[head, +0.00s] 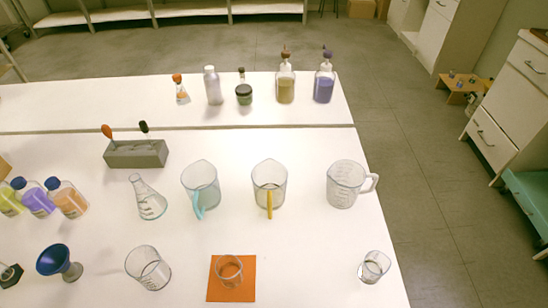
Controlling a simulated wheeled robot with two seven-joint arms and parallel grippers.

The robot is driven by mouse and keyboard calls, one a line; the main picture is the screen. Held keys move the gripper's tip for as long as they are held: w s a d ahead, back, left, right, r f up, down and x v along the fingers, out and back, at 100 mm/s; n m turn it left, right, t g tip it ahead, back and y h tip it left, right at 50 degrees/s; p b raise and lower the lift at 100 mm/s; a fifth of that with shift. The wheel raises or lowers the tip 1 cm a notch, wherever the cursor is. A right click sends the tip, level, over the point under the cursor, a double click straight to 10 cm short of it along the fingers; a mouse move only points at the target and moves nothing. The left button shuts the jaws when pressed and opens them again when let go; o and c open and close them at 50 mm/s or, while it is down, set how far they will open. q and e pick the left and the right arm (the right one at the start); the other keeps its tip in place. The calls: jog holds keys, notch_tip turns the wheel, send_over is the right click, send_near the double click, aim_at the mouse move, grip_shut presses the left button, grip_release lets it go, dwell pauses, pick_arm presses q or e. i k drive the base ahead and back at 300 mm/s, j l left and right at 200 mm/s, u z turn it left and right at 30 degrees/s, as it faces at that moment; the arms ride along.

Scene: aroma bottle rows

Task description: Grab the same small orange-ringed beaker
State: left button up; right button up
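A small clear beaker (229,270) stands upright on a flat orange square (232,294) at the front middle of the white table. Its outline looks orange, but I cannot tell whether that is a ring or the square showing through the glass. Another small clear beaker (374,267) stands at the front right with no orange visible on it. A larger clear beaker (148,268) stands to the left of the orange square. Neither of my grippers shows in the head view.
Behind stand a conical flask (147,198), a blue-handled jug (201,186), a yellow-handled jug (269,186) and a clear-handled jug (346,184). A blue funnel (60,262) is at left. Several bottles line the back table (130,118). Bare tabletop lies between the orange square and right beaker.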

aim_at(235, 282)
jog(key=k+j, duration=0.2)
jog(key=j, duration=0.25)
jog(key=l+u, duration=0.3)
jog(key=k+l+u, duration=0.3)
jog(key=l, duration=0.2)
jog(key=l+u, duration=0.3)
jog(key=k+l+u, duration=0.2)
jog(key=l+u, duration=0.15)
